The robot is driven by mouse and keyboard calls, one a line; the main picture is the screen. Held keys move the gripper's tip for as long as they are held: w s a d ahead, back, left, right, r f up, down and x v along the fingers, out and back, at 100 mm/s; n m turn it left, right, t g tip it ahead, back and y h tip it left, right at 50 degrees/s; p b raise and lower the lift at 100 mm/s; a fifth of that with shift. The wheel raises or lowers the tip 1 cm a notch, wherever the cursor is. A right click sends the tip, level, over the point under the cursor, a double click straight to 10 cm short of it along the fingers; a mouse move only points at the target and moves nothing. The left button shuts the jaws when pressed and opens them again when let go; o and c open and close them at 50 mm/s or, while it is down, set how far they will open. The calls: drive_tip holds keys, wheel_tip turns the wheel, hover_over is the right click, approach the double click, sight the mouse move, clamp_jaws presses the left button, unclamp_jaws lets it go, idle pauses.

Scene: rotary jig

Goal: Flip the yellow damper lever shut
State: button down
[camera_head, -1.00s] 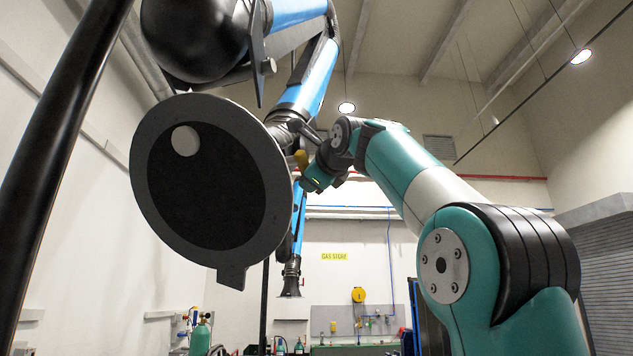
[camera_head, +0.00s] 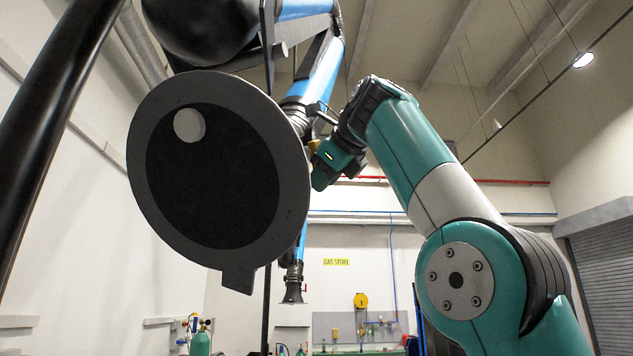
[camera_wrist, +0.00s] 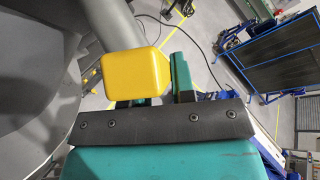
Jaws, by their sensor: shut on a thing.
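The yellow lever handle (camera_wrist: 135,75) is a rounded block on a grey stem in the wrist view, at the jaws. In the head view only a small yellow bit (camera_head: 314,146) shows behind the right edge of the round grey hood (camera_head: 292,185). My gripper (camera_head: 322,165) is beside that edge, shut on the yellow lever. In the wrist view one green finger (camera_wrist: 181,77) stands right of the handle; the other is mostly hidden behind it. The lever's pivot and the damper inside the duct are hidden.
The hood's wide flange is close to the left of my gripper. A blue extraction arm (camera_head: 316,72) runs above and behind it, and a black post (camera_head: 65,120) stands at far left. The wrist view shows floor, a cable and a dark blue-framed panel (camera_wrist: 280,50) beyond.

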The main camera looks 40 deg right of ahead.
drive_tip(key=shift+s+a, duration=0.1)
idle(0.4)
drive_tip(key=c, duration=1)
unclamp_jaws()
drive_tip(key=shift+f, duration=0.1)
drive_tip(key=shift+o, duration=0.2)
drive_tip(key=v, duration=0.7)
drive_tip(key=shift+s, duration=0.2)
